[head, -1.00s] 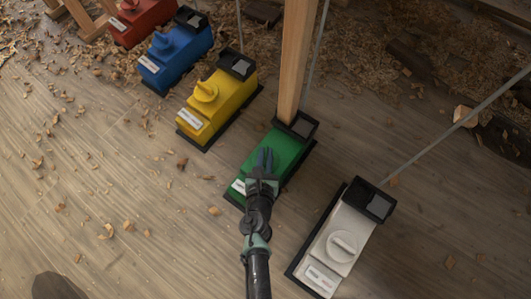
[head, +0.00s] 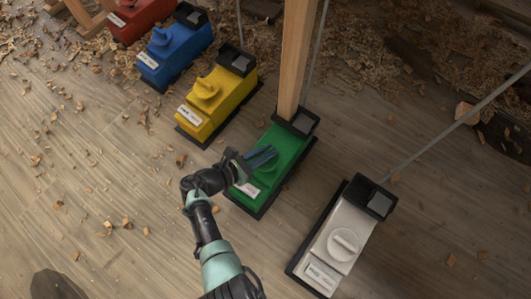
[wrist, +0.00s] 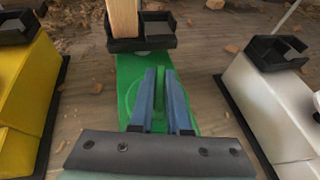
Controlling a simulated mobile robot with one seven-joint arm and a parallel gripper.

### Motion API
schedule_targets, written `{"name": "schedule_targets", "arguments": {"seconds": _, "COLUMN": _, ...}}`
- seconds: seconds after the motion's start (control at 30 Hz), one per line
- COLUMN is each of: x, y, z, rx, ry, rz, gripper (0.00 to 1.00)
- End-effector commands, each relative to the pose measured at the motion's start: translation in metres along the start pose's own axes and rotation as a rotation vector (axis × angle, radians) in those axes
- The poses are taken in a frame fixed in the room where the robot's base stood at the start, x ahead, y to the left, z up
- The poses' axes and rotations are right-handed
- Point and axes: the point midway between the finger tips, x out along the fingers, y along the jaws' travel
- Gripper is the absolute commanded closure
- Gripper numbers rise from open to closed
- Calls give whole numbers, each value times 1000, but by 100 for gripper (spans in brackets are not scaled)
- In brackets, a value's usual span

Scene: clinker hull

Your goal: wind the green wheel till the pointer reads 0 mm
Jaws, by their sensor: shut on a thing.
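The green unit (head: 290,150) is a low green box on a black base, at the foot of a wooden post. Its green wheel (head: 267,164) is a round knob on the sloping top, partly covered by my fingers. My gripper (head: 270,152) reaches in from the left and is shut on the green wheel. In the wrist view the blue fingers of my gripper (wrist: 162,75) lie over the green wheel (wrist: 132,95), with its rim showing at the left. A white label (head: 248,189) shows at the near end, too small to read. I cannot make out the pointer or its reading.
A white unit (head: 335,240) with its own knob stands to the right. A yellow unit (head: 225,100), a blue unit (head: 175,48) and a red unit (head: 140,15) stand to the left. The wooden post (head: 297,60) rises behind the green unit. Shavings litter the open plank floor.

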Motion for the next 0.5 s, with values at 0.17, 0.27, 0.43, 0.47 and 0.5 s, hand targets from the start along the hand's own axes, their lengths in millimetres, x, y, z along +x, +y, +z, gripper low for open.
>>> {"name": "schedule_targets", "arguments": {"seconds": 0.17, "x": 1, "y": 2, "z": -2, "rx": 37, "ry": -1, "rz": -84, "gripper": 100}}
{"name": "schedule_targets", "arguments": {"seconds": 0.27, "x": 1, "y": 1, "z": -2, "rx": 49, "ry": -1, "rz": -117, "gripper": 100}}
{"name": "schedule_targets", "arguments": {"seconds": 0.43, "x": 0, "y": 0, "z": -1, "rx": 62, "ry": -1, "rz": -148, "gripper": 100}}
{"name": "schedule_targets", "arguments": {"seconds": 0.47, "x": 0, "y": 0, "z": -1, "rx": 63, "ry": -1, "rz": -151, "gripper": 100}}
{"name": "schedule_targets", "arguments": {"seconds": 0.5, "x": 0, "y": 0, "z": -1, "rx": 64, "ry": -1, "rz": -154, "gripper": 100}}
